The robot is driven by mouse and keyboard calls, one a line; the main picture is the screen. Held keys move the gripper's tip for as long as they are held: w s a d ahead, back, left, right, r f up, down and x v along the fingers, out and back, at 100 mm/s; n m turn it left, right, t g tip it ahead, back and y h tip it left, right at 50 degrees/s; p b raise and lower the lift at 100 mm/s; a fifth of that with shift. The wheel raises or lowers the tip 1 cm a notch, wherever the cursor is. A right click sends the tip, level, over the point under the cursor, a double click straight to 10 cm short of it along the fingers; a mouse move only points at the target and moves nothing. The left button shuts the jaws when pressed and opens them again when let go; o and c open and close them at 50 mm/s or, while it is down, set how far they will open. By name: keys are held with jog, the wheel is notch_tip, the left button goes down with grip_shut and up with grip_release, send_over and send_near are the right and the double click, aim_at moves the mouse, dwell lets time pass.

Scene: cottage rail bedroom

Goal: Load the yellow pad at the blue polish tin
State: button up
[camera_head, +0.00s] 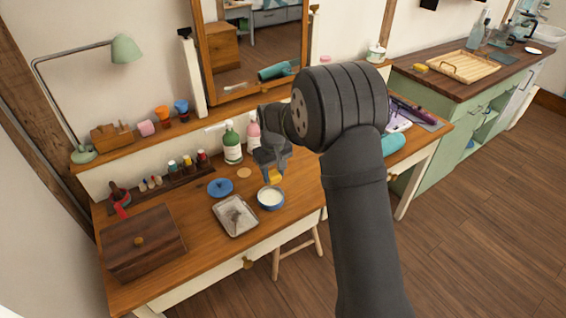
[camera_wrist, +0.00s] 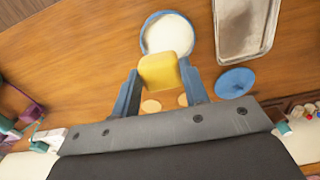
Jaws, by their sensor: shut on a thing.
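The yellow pad (camera_wrist: 165,71) is held between the two fingers of my gripper (camera_wrist: 163,88). In the head view the pad (camera_head: 276,176) shows just under my gripper (camera_head: 272,165), at the far rim of the blue polish tin (camera_head: 270,197). The tin is open and holds pale cream polish. In the wrist view the tin (camera_wrist: 167,34) lies just beyond the pad, and the pad overlaps its near edge. I cannot tell whether the pad touches the tin. A round blue lid (camera_wrist: 236,82) lies flat on the table; it also shows in the head view (camera_head: 220,187).
A metal tray (camera_head: 235,216) lies left of the tin, with a wooden box (camera_head: 142,243) farther left. Green (camera_head: 232,143) and pink (camera_head: 254,132) bottles stand behind. Small round discs (camera_wrist: 151,106) lie near the fingers.

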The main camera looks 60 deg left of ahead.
jog(key=shift+s+d+f, duration=0.15)
jog(key=shift+s+f, duration=0.35)
jog(key=shift+s, duration=0.15)
jog(key=shift+f, duration=2.75)
jog(key=shift+f, duration=0.6)
jog(key=shift+r, duration=0.1)
jog(key=shift+r, duration=3.45)
jog(key=shift+w, duration=0.1)
